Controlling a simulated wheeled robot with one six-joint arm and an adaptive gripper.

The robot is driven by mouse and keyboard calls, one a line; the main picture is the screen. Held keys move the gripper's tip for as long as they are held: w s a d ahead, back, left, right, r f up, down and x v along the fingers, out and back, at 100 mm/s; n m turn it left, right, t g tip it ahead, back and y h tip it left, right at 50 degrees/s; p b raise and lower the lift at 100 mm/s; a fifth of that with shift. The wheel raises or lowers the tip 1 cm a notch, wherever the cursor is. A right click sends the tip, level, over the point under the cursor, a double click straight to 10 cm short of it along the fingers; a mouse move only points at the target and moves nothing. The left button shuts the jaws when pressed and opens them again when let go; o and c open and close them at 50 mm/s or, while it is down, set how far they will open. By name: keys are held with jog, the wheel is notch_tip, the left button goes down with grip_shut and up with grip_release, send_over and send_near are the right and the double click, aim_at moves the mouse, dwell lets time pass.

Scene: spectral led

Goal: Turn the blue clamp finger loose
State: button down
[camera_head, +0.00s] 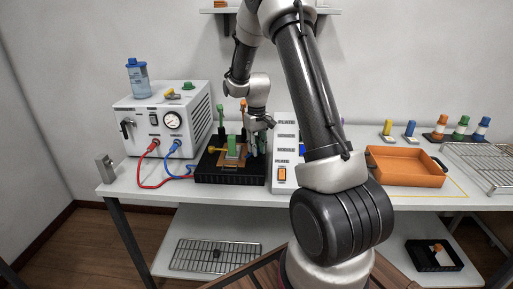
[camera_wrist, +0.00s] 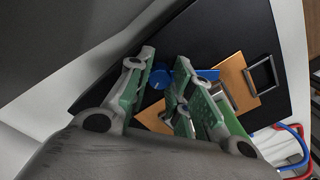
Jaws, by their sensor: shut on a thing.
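The blue clamp finger shows in the wrist view as a round blue knob (camera_wrist: 183,72) with a blue bar (camera_wrist: 209,75) beside it, over an orange plate (camera_wrist: 236,72). My gripper (camera_wrist: 166,68) has its green-padded fingers around the knob, shut on it, though the fingers hide part of the contact. In the head view my gripper (camera_head: 257,146) reaches down at the right side of the black fixture base (camera_head: 230,178). The blue clamp finger is not clear there behind my gripper.
A white panel with switches (camera_head: 284,150) stands close on the right. Further right are an orange tray (camera_head: 407,180) and a wire rack (camera_head: 485,165).

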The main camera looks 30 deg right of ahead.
jog(key=shift+n, duration=0.4)
jog(key=c, duration=1.3)
grip_release()
jog(key=shift+o, duration=0.2)
notch_tip(320, 180, up, 12)
